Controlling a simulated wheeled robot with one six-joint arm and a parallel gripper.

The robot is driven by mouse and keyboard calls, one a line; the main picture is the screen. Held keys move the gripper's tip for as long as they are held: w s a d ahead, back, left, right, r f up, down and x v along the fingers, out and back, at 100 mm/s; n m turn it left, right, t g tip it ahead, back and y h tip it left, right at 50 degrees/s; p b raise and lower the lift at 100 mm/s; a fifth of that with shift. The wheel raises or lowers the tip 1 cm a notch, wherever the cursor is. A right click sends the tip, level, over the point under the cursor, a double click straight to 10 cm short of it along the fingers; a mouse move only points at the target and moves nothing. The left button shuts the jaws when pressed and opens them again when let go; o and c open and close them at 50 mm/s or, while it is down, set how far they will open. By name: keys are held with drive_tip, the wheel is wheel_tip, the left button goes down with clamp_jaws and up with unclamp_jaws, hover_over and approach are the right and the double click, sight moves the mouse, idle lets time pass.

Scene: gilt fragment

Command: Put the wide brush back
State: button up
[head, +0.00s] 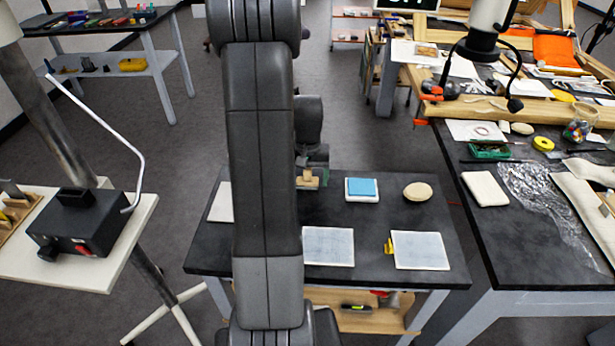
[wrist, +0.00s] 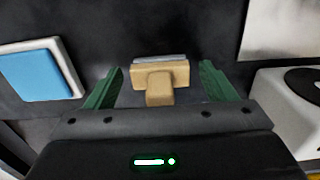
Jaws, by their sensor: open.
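The wide brush (wrist: 160,76) has a pale wooden T-shaped body with a light grey strip along its far edge. It lies on the dark tabletop (head: 385,215), partly hidden by my arm and gripper in the head view, where its wood shows (head: 306,182). My gripper (wrist: 162,72) is open, its green fingers on either side of the brush with gaps on both sides. The handle points toward my palm. I cannot tell the exact height of the fingers over the table.
A blue pad on a white block (head: 362,190) sits right of the brush, with a round tan piece (head: 417,191) beyond. White sheets (head: 420,250) lie at the front. A side stand at left holds a black box (head: 80,232) and a wooden rack (head: 15,215). A cluttered bench stands right.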

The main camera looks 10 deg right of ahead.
sight(307, 170)
wheel_tip(307, 170, up, 12)
drive_tip(key=shift+r, duration=0.15)
idle(0.3)
